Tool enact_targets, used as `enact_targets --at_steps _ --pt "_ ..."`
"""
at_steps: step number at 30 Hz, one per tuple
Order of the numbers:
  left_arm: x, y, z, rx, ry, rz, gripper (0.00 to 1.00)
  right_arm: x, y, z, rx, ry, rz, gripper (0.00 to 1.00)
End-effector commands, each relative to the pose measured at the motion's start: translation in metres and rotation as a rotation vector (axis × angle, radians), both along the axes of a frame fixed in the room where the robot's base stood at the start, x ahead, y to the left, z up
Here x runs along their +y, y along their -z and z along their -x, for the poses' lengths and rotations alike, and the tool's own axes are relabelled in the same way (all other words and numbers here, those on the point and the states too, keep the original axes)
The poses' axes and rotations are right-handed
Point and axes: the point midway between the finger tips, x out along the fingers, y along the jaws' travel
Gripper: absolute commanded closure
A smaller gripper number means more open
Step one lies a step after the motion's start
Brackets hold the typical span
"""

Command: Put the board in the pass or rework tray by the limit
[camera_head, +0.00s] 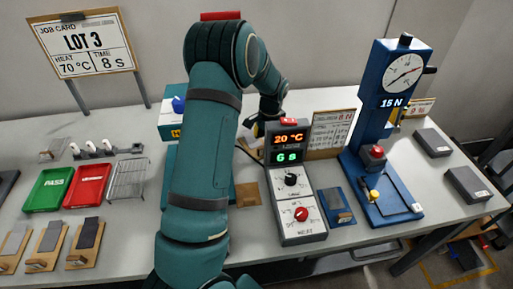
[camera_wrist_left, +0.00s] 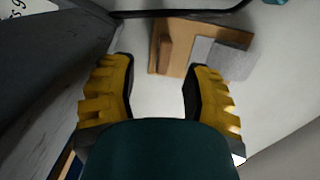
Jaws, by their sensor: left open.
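The green PASS tray (camera_head: 48,190) and a red tray (camera_head: 87,186), whose label I cannot read, lie side by side at the left. Both look empty. Small boards with grey pieces (camera_head: 50,236) stand in a row in front of them. A wooden board (camera_head: 247,194) shows beside my arm. The left wrist view shows a wooden board (camera_wrist_left: 174,58) with a grey piece (camera_wrist_left: 222,58), beyond the fingertips. My left gripper (camera_wrist_left: 160,85) is open with nothing between its yellow fingers. My right gripper is not in view.
The job card (camera_head: 84,48) reads LOT 3, 70 °C, 8 s. The control box (camera_head: 297,190) shows 20 °C and 6 s. A blue gauge stand (camera_head: 383,120) shows 15 N. A blue plate with a grey piece (camera_head: 336,204) lies between them. Dark blocks (camera_head: 468,184) lie right.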

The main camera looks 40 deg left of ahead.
Motion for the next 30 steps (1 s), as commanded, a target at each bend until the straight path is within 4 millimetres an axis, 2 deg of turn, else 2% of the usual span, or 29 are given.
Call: enact_targets --at_steps 1,6,14,15,19,20,30 --pt "0.002 0.010 0.002 0.002 -0.001 0.000 0.52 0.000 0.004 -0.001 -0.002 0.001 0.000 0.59" --pt "0.005 0.034 0.005 0.003 0.000 0.000 0.52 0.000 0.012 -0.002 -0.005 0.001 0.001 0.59" --pt "0.006 0.039 0.006 0.000 -0.001 0.000 0.52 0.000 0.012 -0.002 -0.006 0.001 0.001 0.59" --pt "0.006 0.039 0.006 0.000 -0.001 0.000 0.49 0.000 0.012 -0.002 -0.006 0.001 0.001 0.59" --pt "0.006 0.039 0.005 0.000 0.000 0.000 0.95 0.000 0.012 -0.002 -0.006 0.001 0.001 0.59" --pt "0.006 0.039 0.006 0.000 0.000 0.000 1.00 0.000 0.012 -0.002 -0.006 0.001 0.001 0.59" --pt "0.005 0.039 0.005 0.001 0.000 0.000 1.00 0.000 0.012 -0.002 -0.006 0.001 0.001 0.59"
